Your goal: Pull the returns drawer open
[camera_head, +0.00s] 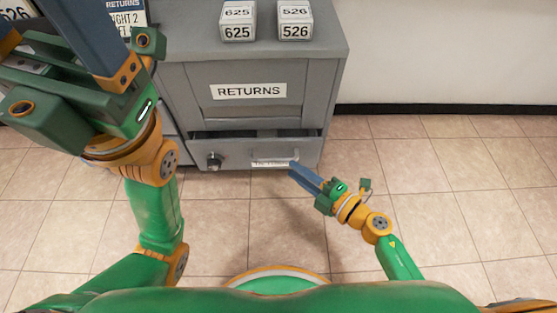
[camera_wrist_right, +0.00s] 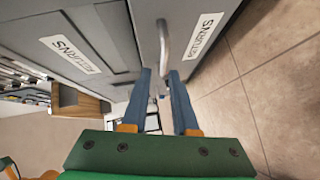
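The returns drawer (camera_head: 240,152) is the low front of the grey cabinet, with a bar handle (camera_head: 275,153) and a white label below it. A dark strip shows along its top edge; I cannot tell whether it is slightly ajar. My right gripper (camera_head: 292,170) is at the handle's right end. In the right wrist view its two blue fingers (camera_wrist_right: 160,76) are apart, with the handle (camera_wrist_right: 164,45) reaching from ahead to between the fingertips. Contact cannot be told. My left gripper (camera_head: 55,55) is raised at upper left, its fingers apart and their tips cut off by the frame.
A round dark knob (camera_head: 214,161) sits left of the handle. A larger panel labelled RETURNS (camera_head: 235,108) is above the drawer. Two boxes marked 625 (camera_head: 238,20) and 526 (camera_head: 295,20) stand on the cabinet top. The tiled floor (camera_head: 450,190) in front and to the right is clear.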

